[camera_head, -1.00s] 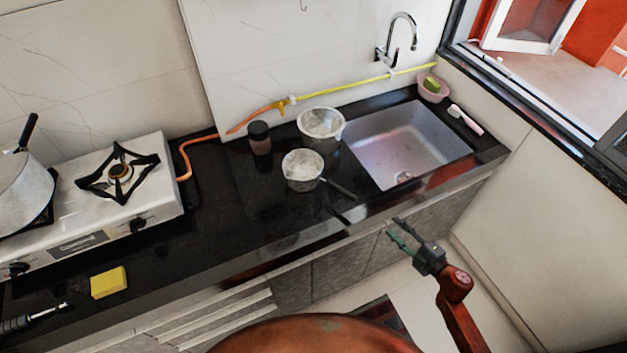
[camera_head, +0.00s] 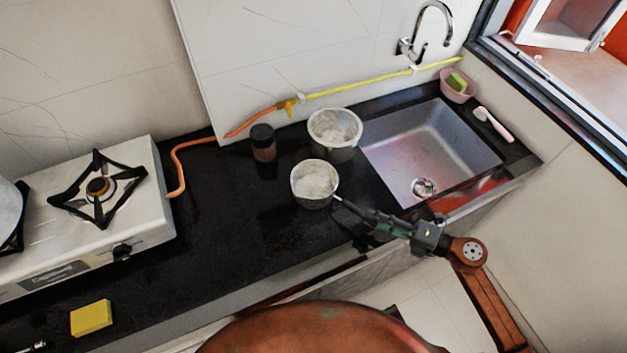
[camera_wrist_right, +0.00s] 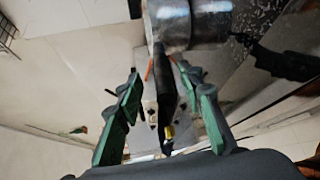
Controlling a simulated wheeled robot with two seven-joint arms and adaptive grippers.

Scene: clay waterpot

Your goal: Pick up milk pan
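The milk pan (camera_head: 314,184) is a small metal pan with a dark handle, upright on the black counter left of the sink. Its handle points toward the front right. My right gripper (camera_head: 366,219) is at the handle, fingers pointing at the pan. In the right wrist view, the dark handle (camera_wrist_right: 166,95) lies between the two green-sided fingers of the gripper (camera_wrist_right: 160,76), with gaps on both sides. The pan's metal body (camera_wrist_right: 188,22) shows beyond the fingertips. The gripper is open. My left gripper is not in view.
A second metal pot (camera_head: 335,132) stands just behind the pan, with a dark-lidded jar (camera_head: 263,143) to its left. The sink (camera_head: 433,150) is at right, the stove (camera_head: 75,225) at left. A yellow sponge (camera_head: 91,318) lies front left. The counter between stove and pan is clear.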

